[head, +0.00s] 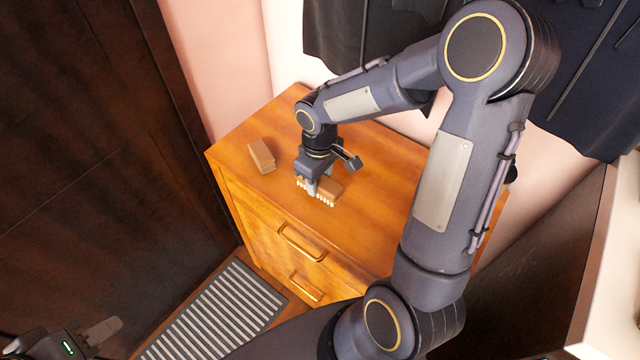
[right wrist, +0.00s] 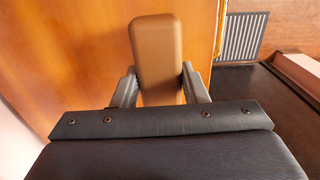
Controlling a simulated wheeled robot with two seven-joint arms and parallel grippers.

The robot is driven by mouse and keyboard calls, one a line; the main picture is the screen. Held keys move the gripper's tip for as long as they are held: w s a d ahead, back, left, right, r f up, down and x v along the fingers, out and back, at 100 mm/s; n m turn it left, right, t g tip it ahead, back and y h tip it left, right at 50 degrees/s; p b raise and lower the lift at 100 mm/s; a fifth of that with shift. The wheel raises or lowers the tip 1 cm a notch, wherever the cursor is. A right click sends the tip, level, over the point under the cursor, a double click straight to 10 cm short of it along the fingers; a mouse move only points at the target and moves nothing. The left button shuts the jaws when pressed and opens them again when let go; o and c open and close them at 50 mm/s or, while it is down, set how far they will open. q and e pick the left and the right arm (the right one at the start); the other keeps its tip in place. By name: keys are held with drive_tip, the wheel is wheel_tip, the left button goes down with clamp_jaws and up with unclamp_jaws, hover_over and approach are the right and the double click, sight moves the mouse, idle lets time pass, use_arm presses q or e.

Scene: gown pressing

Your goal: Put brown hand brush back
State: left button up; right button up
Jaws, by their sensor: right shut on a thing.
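The brown hand brush (head: 330,187) is at the top of the wooden drawer cabinet (head: 375,235), near its front edge, with its pale bristles facing down. I cannot tell whether the bristles touch the wood. My right gripper (head: 312,188) points down and is shut on the brush. In the right wrist view the brush's smooth brown back (right wrist: 157,48) lies between the two fingers of the gripper (right wrist: 158,88). My left gripper (head: 100,332) is at the bottom left, away from the cabinet; its opening is not clear.
A brown block (head: 262,156) lies on the cabinet's left side, apart from the brush. Dark garments (head: 580,80) hang behind the cabinet. A striped grey mat (head: 218,318) lies on the floor. A dark wooden panel (head: 80,140) stands at left.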

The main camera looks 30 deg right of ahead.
sight(320, 187)
drive_tip(key=shift+w+d+f, duration=0.1)
drive_tip(key=shift+d+f, duration=0.05)
drive_tip(key=shift+f, duration=1.55)
drive_tip(key=shift+f, duration=0.15)
drive_tip(key=o, duration=1)
drive_tip(key=shift+o, duration=0.2)
wheel_tip(320, 187, up, 11)
drive_tip(key=shift+r, duration=0.8)
drive_tip(key=s+a+r+m+t+y, duration=0.2)
drive_tip(key=s+m, duration=0.1)
drive_tip(key=s, duration=0.5)
drive_tip(key=s+a+r+m+t+y, duration=0.1)
drive_tip(key=s+a+r+m+t, duration=0.1)
drive_tip(key=s, duration=0.7)
drive_tip(key=shift+a+r+m+t+y, duration=0.2)
drive_tip(key=shift+m+t+y, duration=0.2)
drive_tip(key=shift+m+t, duration=0.3)
